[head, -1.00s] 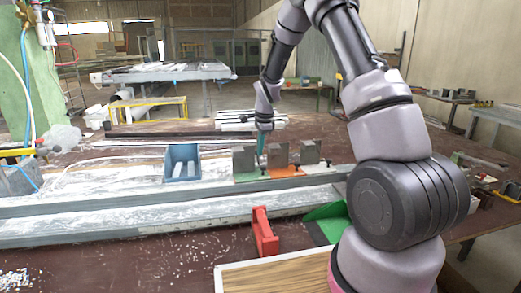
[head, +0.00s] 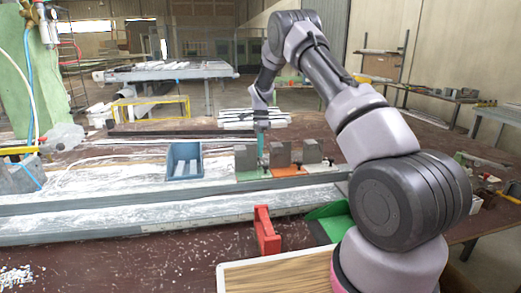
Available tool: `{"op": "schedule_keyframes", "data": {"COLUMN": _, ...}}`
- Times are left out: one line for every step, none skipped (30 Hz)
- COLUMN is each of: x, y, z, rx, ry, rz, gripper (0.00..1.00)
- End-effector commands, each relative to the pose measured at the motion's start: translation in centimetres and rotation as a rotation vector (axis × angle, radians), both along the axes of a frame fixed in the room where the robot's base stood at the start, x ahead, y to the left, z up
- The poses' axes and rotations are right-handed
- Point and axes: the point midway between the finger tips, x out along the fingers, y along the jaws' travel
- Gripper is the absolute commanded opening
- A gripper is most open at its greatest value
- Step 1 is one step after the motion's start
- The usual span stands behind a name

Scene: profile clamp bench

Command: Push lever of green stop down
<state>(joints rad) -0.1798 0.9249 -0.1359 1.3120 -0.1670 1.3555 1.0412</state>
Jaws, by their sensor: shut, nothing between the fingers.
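The green stop (head: 245,159) is a grey block on a green base, standing on the bench rail in the middle of the view. A teal upright piece (head: 261,148), which looks like its lever, stands just right of the grey block. My gripper (head: 262,129) points down, shut and empty, right at the top of the teal piece. I cannot tell whether the fingertips touch it. The view is too coarse to show the lever's exact angle.
An orange stop (head: 284,172) and another grey-block stop (head: 312,152) stand close on the right. A blue bin (head: 184,160) stands to the left. A red bracket (head: 265,231), a green piece (head: 328,211) and a wood-grained tray (head: 275,275) are nearer me.

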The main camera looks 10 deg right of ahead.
Motion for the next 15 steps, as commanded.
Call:
{"op": "schedule_keyframes", "data": {"x": 0.09, "y": -0.01, "z": -0.18, "rx": -0.001, "ry": 0.001, "rz": 0.000, "gripper": 0.00}}
{"op": "schedule_keyframes", "data": {"x": 0.13, "y": -0.02, "z": -0.25, "rx": -0.001, "ry": 0.001, "rz": 0.000, "gripper": 0.00}}
{"op": "schedule_keyframes", "data": {"x": 0.17, "y": -0.03, "z": -0.34, "rx": -0.001, "ry": 0.001, "rz": 0.000, "gripper": 0.00}}
{"op": "schedule_keyframes", "data": {"x": 0.21, "y": -0.03, "z": -0.40, "rx": -0.001, "ry": 0.001, "rz": 0.000, "gripper": 0.00}}
{"op": "schedule_keyframes", "data": {"x": 0.24, "y": -0.03, "z": -0.45, "rx": -0.001, "ry": 0.001, "rz": 0.000, "gripper": 0.00}}
{"op": "schedule_keyframes", "data": {"x": 0.27, "y": -0.03, "z": -0.51, "rx": -0.001, "ry": 0.001, "rz": 0.000, "gripper": 0.00}}
{"op": "schedule_keyframes", "data": {"x": 0.29, "y": -0.03, "z": -0.56, "rx": -0.001, "ry": 0.001, "rz": 0.000, "gripper": 0.00}}
{"op": "schedule_keyframes", "data": {"x": 0.31, "y": -0.03, "z": -0.58, "rx": -0.001, "ry": 0.001, "rz": 0.000, "gripper": 0.00}}
{"op": "schedule_keyframes", "data": {"x": 0.32, "y": -0.03, "z": -0.62, "rx": -0.001, "ry": 0.001, "rz": 0.000, "gripper": 0.00}}
{"op": "schedule_keyframes", "data": {"x": 0.33, "y": -0.02, "z": -0.65, "rx": -0.001, "ry": 0.001, "rz": 0.000, "gripper": 0.00}}
{"op": "schedule_keyframes", "data": {"x": 0.33, "y": -0.02, "z": -0.67, "rx": -0.001, "ry": 0.001, "rz": 0.000, "gripper": 0.00}}
{"op": "schedule_keyframes", "data": {"x": 0.33, "y": -0.02, "z": -0.69, "rx": -0.001, "ry": 0.001, "rz": 0.000, "gripper": 0.00}}
{"op": "schedule_keyframes", "data": {"x": 0.34, "y": -0.02, "z": -0.70, "rx": -0.001, "ry": 0.001, "rz": 0.000, "gripper": 0.00}}
{"op": "schedule_keyframes", "data": {"x": 0.34, "y": -0.02, "z": -0.71, "rx": -0.001, "ry": 0.001, "rz": 0.000, "gripper": 0.00}}
{"op": "schedule_keyframes", "data": {"x": 0.33, "y": -0.01, "z": -0.73, "rx": -0.001, "ry": 0.001, "rz": 0.000, "gripper": 0.00}}
